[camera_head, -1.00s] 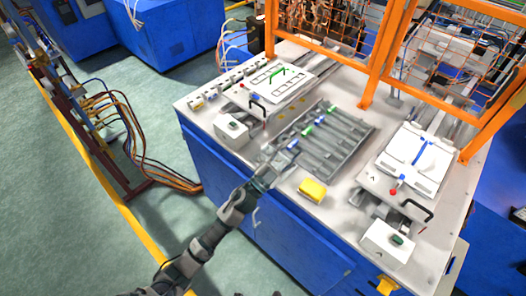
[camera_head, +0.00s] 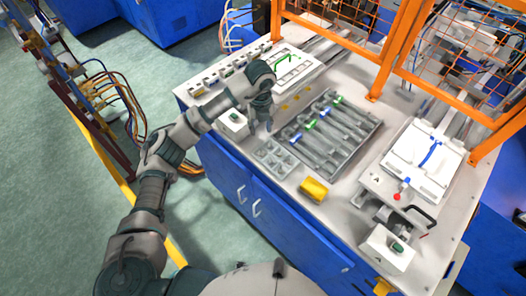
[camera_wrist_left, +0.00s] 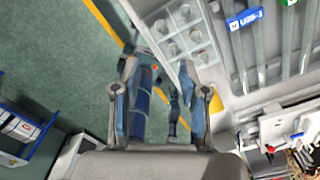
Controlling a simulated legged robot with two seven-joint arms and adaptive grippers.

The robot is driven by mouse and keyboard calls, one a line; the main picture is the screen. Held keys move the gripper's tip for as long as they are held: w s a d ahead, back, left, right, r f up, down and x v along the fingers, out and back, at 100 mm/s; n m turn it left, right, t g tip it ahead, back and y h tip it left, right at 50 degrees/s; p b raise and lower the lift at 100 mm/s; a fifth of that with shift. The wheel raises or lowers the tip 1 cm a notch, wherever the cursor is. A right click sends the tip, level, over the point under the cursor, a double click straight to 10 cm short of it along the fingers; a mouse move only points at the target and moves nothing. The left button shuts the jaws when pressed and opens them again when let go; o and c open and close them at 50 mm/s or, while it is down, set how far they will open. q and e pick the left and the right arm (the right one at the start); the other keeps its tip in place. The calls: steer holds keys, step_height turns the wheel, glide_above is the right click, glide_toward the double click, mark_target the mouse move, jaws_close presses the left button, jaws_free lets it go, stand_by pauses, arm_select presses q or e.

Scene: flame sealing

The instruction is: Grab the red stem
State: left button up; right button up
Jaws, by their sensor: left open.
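I cannot make out a red stem in either view. A grey slotted rack (camera_head: 330,130) on the white bench holds several long grey stems. Blue and green tags mark some stems, such as the blue tag (camera_wrist_left: 245,18) and the green tag (camera_head: 310,124); I see no red tag. My left gripper (camera_head: 261,122) hangs fingers down above the bench, left of the rack. In the left wrist view its two fingers (camera_wrist_left: 162,105) are spread, with nothing between them. My right gripper is in neither view.
A small grey tray with round pockets (camera_head: 277,158) lies in front of the rack. A yellow block (camera_head: 314,189) sits near the bench's front edge. A white fixture with a red knob (camera_head: 397,196) stands at right. Orange guard posts (camera_head: 398,50) rise behind.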

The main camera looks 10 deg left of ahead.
arm_select(q)
steer(key=p, duration=0.1)
glide_above(262, 152)
steer(key=a, duration=0.2)
steer(key=f, duration=0.8)
steer(key=shift+d, duration=0.2)
steer(key=f, duration=0.1)
steer(key=d+f+p, duration=0.1)
steer(key=f, duration=0.1)
steer(key=f+p, duration=0.1)
steer(key=f, duration=0.1)
steer(key=shift+d+f, duration=0.1)
steer(key=shift+d, duration=0.25)
steer(key=shift+a, duration=0.2)
